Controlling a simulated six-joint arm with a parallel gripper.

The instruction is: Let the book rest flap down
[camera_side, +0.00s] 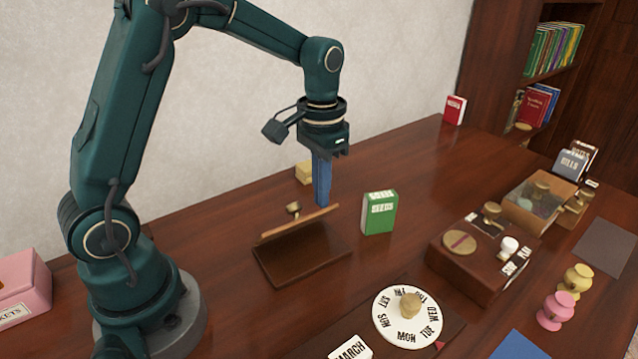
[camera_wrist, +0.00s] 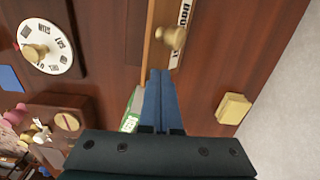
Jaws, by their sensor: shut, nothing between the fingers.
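The book rest (camera_side: 300,262) is a dark brown wooden stand on the desk, in the middle of the side view. Its flap (camera_side: 300,221) is raised and tilted, with a lighter top edge. A brass knob (camera_side: 293,208) shows just behind that edge; the knob also shows in the wrist view (camera_wrist: 172,37), beside a white label. My gripper (camera_side: 322,204) has blue fingers, held together and pointing down at the right end of the flap's top edge. In the wrist view the fingertips (camera_wrist: 160,72) are close to the flap; I cannot tell whether they touch it.
A green seed box (camera_side: 379,212) stands just right of the book rest. A yellow block (camera_side: 304,172) lies behind it. A white day dial (camera_side: 408,315) is in front, and a brown box with knobs (camera_side: 470,262) stands to the right. The desk behind the flap is mostly clear.

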